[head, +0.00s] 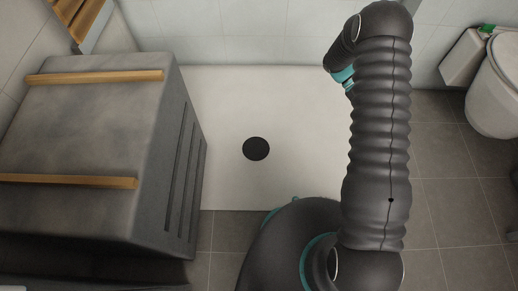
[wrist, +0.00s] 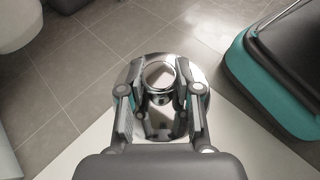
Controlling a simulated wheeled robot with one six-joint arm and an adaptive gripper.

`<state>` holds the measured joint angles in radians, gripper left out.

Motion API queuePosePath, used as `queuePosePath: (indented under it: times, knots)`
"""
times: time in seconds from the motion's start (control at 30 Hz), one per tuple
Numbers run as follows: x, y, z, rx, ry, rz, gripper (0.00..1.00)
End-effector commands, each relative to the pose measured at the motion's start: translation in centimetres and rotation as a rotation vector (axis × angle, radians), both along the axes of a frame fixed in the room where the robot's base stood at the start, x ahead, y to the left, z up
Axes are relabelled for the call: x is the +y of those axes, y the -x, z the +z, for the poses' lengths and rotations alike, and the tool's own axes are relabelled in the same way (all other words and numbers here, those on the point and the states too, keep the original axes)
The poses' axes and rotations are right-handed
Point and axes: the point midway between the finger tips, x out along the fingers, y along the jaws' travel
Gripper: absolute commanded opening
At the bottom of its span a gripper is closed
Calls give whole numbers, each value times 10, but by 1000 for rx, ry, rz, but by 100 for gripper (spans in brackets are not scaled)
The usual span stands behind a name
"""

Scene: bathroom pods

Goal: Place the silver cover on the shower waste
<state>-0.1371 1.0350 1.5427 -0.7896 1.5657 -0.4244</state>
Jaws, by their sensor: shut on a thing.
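The shower waste (head: 256,149) is a dark round opening in the white shower tray (head: 285,100), uncovered in the head view. The silver cover (wrist: 161,72) is a shiny round disc with a raised knob in the middle, seen in the wrist view. My gripper (wrist: 160,112) has its fingers on either side of the knob and is shut on the cover. The cover appears over the edge of the white tray and the grey floor tiles in the wrist view. In the head view my arm hides the gripper and the cover.
A grey cabinet-like block (head: 80,130) with wooden bars stands left of the tray. A white toilet (head: 495,90) is at the far right. Grey floor tiles (head: 440,160) lie right of the tray. The tray around the waste is clear.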

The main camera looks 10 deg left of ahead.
Motion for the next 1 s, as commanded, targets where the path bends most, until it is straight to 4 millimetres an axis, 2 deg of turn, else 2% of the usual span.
queuePosePath:
  times: [0.03, 0.2, 0.37, 0.53, 0.77, 0.9, 1.0]
  knots:
    - [7, 6, -21, 1, 0, -100, 0]
    - [44, 26, -67, 1, 1, -435, 0]
    - [88, 37, -105, 1, 1, -729, 0]
    - [143, 39, -138, 0, 3, -1022, 0]
    - [224, 24, -175, -1, 3, -1410, 0]
    - [272, 4, -188, -3, 2, -1632, 0]
    - [300, -13, -193, -3, 3, -1764, 0]
